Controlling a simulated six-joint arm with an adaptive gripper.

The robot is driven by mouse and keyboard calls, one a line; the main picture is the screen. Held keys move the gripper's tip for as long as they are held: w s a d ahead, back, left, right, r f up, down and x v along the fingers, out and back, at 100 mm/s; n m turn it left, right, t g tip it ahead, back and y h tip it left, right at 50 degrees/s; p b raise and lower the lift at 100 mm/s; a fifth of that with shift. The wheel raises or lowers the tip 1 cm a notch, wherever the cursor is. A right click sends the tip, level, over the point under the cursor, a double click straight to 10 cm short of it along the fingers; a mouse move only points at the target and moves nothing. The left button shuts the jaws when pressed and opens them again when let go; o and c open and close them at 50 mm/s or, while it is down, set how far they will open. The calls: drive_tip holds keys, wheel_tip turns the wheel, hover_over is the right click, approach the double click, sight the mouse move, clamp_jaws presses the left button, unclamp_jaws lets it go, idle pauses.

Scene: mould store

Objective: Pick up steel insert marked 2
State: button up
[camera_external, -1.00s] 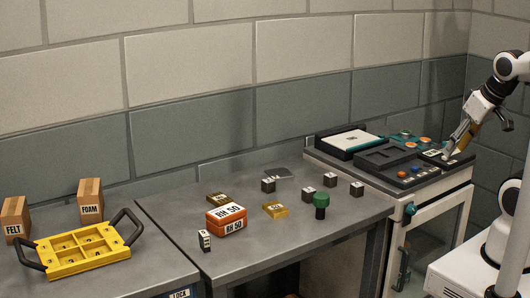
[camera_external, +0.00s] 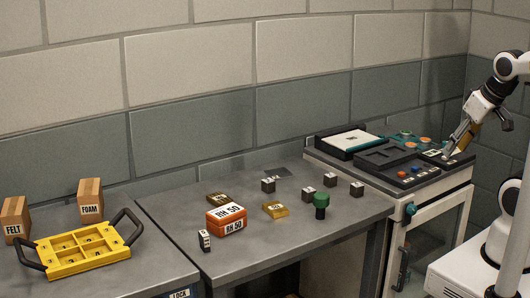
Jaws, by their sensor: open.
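Several small dark blocks with white labels stand on the grey middle table (camera_external: 165,215). One block (camera_external: 268,185) is at the back, one block (camera_external: 309,194) is in the middle, and two more, a block (camera_external: 330,180) and a block (camera_external: 357,190), are to the right. Another labelled block (camera_external: 205,240) stands at the front left. The marks are too small to read, so I cannot tell which is the insert marked 2. My gripper (camera_external: 452,148) is open, low over the right end of the cabinet top, far right of these blocks.
An orange-and-white box (camera_external: 226,219) marked RH 50, brass blocks (camera_external: 275,209) and a green-topped knob piece (camera_external: 321,205) share the table. A yellow tray (camera_external: 82,266) and FELT (camera_external: 14,220) and FOAM (camera_external: 90,199) boxes stand left. A dark tray (camera_external: 375,158) covers much of the cabinet top.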

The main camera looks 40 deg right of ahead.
drive_tip(key=w+a+f+t, duration=0.2)
drive_tip(key=w+a, duration=0.1)
drive_tip(key=w, duration=0.9)
drive_tip(key=t, duration=0.2)
approach(332, 178)
drive_tip(key=shift+w+f+t, duration=0.3)
drive_tip(key=shift+f+t, duration=0.2)
drive_tip(key=shift+w+f+t, duration=0.25)
drive_tip(key=shift+f+t, duration=0.25)
drive_tip(key=shift+w+f+t, duration=0.3)
drive_tip(key=shift+w+f, duration=0.1)
drive_tip(key=shift+f, duration=0.5)
drive_tip(key=shift+x, duration=1.3)
drive_tip(key=shift+w, duration=0.1)
